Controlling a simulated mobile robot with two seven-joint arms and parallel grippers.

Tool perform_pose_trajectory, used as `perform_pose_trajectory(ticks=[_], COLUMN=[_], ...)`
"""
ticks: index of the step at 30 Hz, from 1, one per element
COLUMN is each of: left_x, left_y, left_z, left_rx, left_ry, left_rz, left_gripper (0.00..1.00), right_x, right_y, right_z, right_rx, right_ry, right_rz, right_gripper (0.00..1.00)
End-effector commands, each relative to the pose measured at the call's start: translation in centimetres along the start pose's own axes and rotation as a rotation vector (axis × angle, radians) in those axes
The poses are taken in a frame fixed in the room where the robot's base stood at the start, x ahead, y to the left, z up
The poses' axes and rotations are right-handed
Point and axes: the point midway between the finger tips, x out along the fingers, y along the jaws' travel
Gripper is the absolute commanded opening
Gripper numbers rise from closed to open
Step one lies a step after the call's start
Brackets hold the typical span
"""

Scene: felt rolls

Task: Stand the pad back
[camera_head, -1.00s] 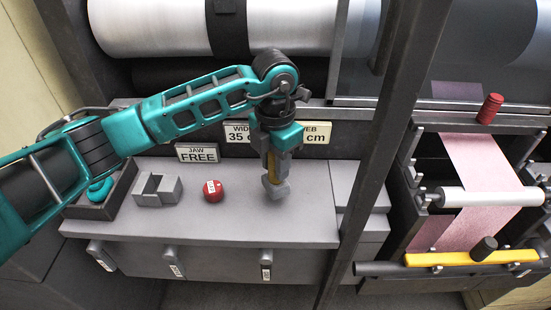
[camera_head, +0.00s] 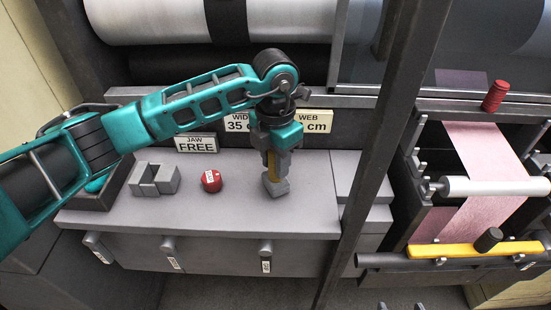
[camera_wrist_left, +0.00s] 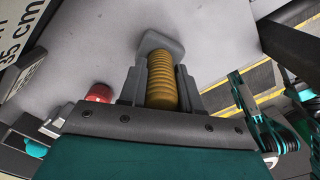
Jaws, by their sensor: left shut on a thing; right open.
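The pad (camera_head: 275,187) has a grey block foot and a yellow ribbed grip (camera_wrist_left: 161,88). My left gripper (camera_head: 272,160) is shut on the yellow grip and points down, with the pad upright below it. The foot is at or just above the grey bench top (camera_head: 310,200); I cannot tell if it touches. In the left wrist view the grey foot (camera_wrist_left: 160,43) shows beyond the fingers against the bench. My right gripper (camera_head: 400,306) shows only as two separated fingertips at the bottom edge of the head view; it is open and empty.
A dark tray (camera_head: 95,200) is farther left. A dark post (camera_head: 375,130) divides the bench from the pink web (camera_head: 480,165) and its rollers. The bench right of the pad is clear.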

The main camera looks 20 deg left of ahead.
Motion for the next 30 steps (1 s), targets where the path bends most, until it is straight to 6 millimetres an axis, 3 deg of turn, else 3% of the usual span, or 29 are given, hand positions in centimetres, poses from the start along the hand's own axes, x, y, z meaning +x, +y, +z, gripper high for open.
perform_pose_trajectory(ticks=[11, 12, 18, 21, 30], left_x=[0.62, 0.58, 0.56, 0.57, 0.60], left_y=[0.03, 0.03, 0.02, 0.02, 0.01], left_z=[0.01, 0.01, 0.00, 0.00, -0.02], left_rx=[-0.001, -0.001, 0.000, 0.000, 0.000], left_ry=[0.000, -0.001, 0.000, 0.000, 0.000], left_rz=[0.000, 0.000, 0.000, 0.000, 0.000], left_gripper=[0.02, 0.35, 0.54, 0.62, 0.62], right_x=[0.36, 0.34, 0.31, 0.31, 0.27], right_y=[0.22, 0.23, 0.24, 0.23, 0.19], right_z=[0.83, 0.80, 0.76, 0.75, 0.56], right_rx=[-0.001, -0.001, -0.002, -0.002, -0.002], right_ry=[-0.008, -0.008, -0.008, -0.008, -0.004], right_rz=[0.004, 0.004, 0.004, 0.004, 0.003], right_gripper=[0.69, 0.69, 0.69, 0.69, 0.69])
